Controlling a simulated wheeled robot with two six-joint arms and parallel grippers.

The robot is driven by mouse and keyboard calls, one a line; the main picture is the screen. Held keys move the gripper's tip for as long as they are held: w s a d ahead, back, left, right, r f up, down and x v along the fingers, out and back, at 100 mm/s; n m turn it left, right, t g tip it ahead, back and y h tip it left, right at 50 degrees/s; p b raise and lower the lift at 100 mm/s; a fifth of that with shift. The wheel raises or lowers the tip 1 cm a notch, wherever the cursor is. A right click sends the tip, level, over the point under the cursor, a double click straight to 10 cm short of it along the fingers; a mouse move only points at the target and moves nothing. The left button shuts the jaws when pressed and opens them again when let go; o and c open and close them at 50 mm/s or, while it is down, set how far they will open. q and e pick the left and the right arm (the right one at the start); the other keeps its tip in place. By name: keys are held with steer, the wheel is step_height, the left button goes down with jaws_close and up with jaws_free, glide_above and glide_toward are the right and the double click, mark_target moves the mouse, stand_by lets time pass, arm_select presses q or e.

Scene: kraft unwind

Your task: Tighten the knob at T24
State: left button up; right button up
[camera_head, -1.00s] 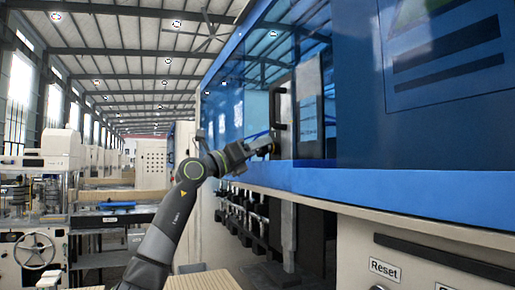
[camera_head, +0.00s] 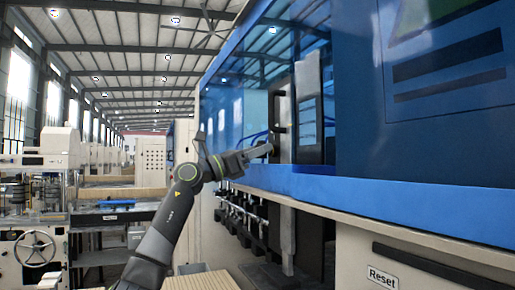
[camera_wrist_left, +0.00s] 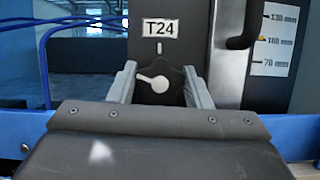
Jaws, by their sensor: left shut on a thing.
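The T24 label (camera_wrist_left: 160,28) is on a dark upright panel in the left wrist view. Below it sits a dark knob (camera_wrist_left: 158,88) with a white pointer. The pointer's round end is at the centre and its narrow end points left, slightly up. A short white mark (camera_wrist_left: 159,48) is on the panel above the knob. My left gripper (camera_wrist_left: 160,86) has one finger on each side of the knob and is shut on it. In the head view my left gripper (camera_head: 265,150) reaches the panel inside the blue machine; the knob is too small to make out there. My right gripper is not in view.
A black handle (camera_wrist_left: 242,25) and a scale strip (camera_wrist_left: 273,40) with mm marks are right of the knob. Blue cables (camera_wrist_left: 43,65) run at the left. A Reset label (camera_head: 382,278) is at lower right.

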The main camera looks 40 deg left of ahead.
arm_select(q)
steer(key=shift+m+g+h+p, duration=0.45)
steer(key=shift+m+h, duration=0.25)
steer(key=shift+m, duration=1.4)
steer(key=o, duration=0.6)
steer(key=shift+f, duration=0.1)
steer(key=o, duration=0.4)
steer(key=shift+s, duration=0.15)
steer(key=b+v, duration=1)
steer(key=v, duration=0.7)
steer(key=shift+a+b, duration=0.3)
